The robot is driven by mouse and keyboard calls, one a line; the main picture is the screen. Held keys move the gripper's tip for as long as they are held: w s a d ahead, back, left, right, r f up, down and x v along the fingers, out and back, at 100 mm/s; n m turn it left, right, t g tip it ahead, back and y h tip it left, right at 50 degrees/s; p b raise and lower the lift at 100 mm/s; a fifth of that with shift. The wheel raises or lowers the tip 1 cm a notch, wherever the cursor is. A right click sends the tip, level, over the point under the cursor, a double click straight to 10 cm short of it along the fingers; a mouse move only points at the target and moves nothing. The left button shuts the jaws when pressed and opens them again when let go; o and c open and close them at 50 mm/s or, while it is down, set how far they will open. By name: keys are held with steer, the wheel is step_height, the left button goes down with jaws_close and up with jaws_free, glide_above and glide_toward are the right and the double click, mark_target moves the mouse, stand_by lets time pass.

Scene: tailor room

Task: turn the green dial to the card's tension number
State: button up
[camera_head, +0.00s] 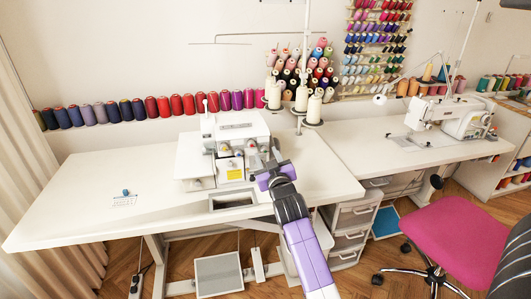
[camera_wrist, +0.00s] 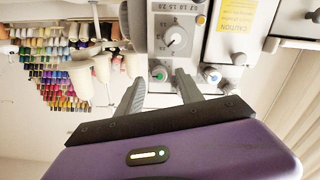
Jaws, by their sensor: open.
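The white overlock machine (camera_head: 230,150) stands on the long white table. In the wrist view, the green dial (camera_wrist: 159,74) is on the machine's front, below a large grey numbered dial (camera_wrist: 175,38). My gripper (camera_wrist: 159,77) is open, and the green dial shows between its two fingertips. I cannot tell whether the fingers are around the dial or still short of it. In the head view, my gripper (camera_head: 270,164) is at the machine's right front and hides part of it. A small card (camera_head: 124,201) lies on the left of the table; its writing is too small to read.
A blue dial (camera_wrist: 211,75) sits right of the green one, close to my right finger. An orange dial (camera_wrist: 200,20) is above. A small blue object (camera_head: 126,192) is by the card. Thread cones (camera_head: 302,98) stand behind the machine. A pink chair (camera_head: 445,235) is at right.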

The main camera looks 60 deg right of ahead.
steer(key=shift+x, duration=0.9)
steer(key=shift+c, duration=0.4)
jaws_close()
steer(key=m+b, duration=0.2)
steer(key=shift+f+m, duration=0.1)
steer(key=shift+m, duration=0.3)
steer(key=shift+s+m+b, duration=0.1)
steer(key=shift+m+b, duration=0.55)
steer(key=shift+m, duration=0.75)
